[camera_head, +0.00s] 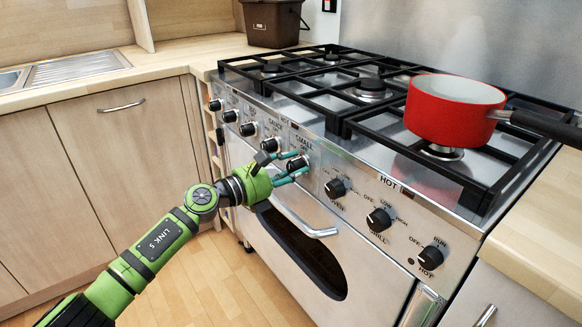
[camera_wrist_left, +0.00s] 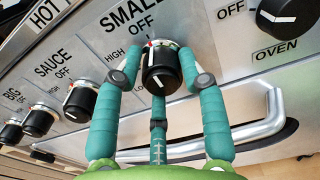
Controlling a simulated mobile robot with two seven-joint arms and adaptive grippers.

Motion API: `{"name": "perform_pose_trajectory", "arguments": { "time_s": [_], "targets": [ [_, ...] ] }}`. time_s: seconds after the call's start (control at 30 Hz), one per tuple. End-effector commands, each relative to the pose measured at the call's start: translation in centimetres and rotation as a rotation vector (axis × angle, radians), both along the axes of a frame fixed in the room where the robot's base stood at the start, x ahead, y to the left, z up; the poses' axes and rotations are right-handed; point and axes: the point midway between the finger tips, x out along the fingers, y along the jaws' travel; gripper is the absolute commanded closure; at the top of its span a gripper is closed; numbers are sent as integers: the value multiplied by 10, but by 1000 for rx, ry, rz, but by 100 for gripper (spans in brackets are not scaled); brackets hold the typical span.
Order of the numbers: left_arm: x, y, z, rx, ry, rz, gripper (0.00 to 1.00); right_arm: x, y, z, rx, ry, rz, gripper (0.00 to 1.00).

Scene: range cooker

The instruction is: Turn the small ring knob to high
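The small ring knob (camera_head: 298,162) is a black knob on the steel cooker front, under the label SMALL. In the left wrist view the knob (camera_wrist_left: 161,72) sits below OFF, with HIGH marked to its left and LOW partly hidden at lower left. A red mark shows at its top edge, near OFF. My left gripper (camera_head: 299,164) has teal fingers and is open around the knob. In the left wrist view one finger stands on each side of the knob and a third is below; gaps show at both sides. My right gripper is not in view.
The SAUCE knob (camera_wrist_left: 79,101) and OVEN knob (camera_wrist_left: 287,17) flank it. An oven door handle (camera_head: 301,214) runs below. A red pan (camera_head: 452,108) stands on the hob (camera_head: 345,126). A brown bin (camera_head: 272,22) is on the counter behind.

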Motion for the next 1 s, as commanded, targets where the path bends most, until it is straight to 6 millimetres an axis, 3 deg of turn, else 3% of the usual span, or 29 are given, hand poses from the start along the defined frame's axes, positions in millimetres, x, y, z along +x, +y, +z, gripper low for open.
{"name": "perform_pose_trajectory", "arguments": {
  "time_s": [0.43, 0.67, 1.0],
  "targets": [
    [0, -1, 5, -26, 23, -2, 94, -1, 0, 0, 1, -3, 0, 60],
    [0, -1, 8, -99, 121, -2, 95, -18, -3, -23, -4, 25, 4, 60],
    [2, 0, 10, -282, 368, -2, 95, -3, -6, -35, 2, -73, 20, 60]
  ]
}}
